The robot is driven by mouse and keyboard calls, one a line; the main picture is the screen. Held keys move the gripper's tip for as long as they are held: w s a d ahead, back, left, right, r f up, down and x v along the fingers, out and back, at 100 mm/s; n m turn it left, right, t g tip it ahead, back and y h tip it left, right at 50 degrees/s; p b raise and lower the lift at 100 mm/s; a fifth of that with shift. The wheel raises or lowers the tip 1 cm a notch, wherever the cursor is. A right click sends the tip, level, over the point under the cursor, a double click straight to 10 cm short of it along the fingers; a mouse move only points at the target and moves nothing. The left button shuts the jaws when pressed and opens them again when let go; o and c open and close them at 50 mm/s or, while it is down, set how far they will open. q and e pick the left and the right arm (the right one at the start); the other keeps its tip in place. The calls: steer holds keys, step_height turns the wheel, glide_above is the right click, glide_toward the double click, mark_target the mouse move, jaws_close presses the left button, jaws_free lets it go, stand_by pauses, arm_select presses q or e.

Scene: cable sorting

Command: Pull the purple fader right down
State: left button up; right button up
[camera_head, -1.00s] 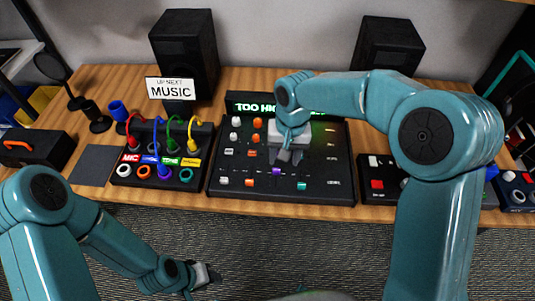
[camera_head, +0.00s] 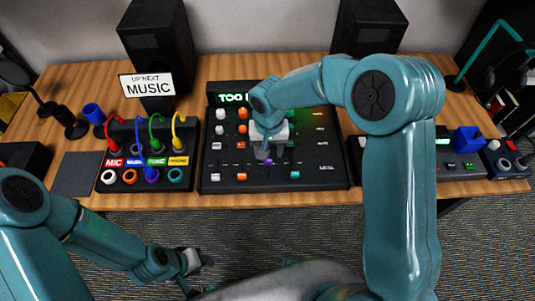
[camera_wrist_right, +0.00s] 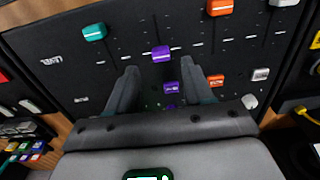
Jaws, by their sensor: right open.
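The purple fader (camera_wrist_right: 161,54) shows in the right wrist view on the black mixing board (camera_wrist_right: 60,30), just beyond and between my right gripper's fingertips. In the head view only a small purple part (camera_head: 268,161) shows below my right gripper (camera_head: 263,155). My right gripper is open, with its two fingers (camera_wrist_right: 161,72) apart and nothing between them that I can see held. My left gripper (camera_head: 200,260) is low in front of the table, away from the board; its jaws are too small to read.
A teal fader (camera_wrist_right: 94,31) and an orange fader (camera_wrist_right: 215,7) flank the purple one. A purple button (camera_wrist_right: 171,88) lies between the fingers' lower parts. A cable panel (camera_head: 145,185) stands left of the board, a sign (camera_head: 147,84) behind it. Two speakers (camera_head: 158,40) stand at the back.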

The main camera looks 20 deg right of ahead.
mark_target(268, 162)
step_height(268, 162, down, 3)
steer(key=shift+w, duration=0.15)
steer(key=shift+f, duration=0.45)
arm_select(q)
steer(key=shift+r, duration=0.1)
arm_select(e)
steer(key=shift+f, duration=0.1)
jaws_close()
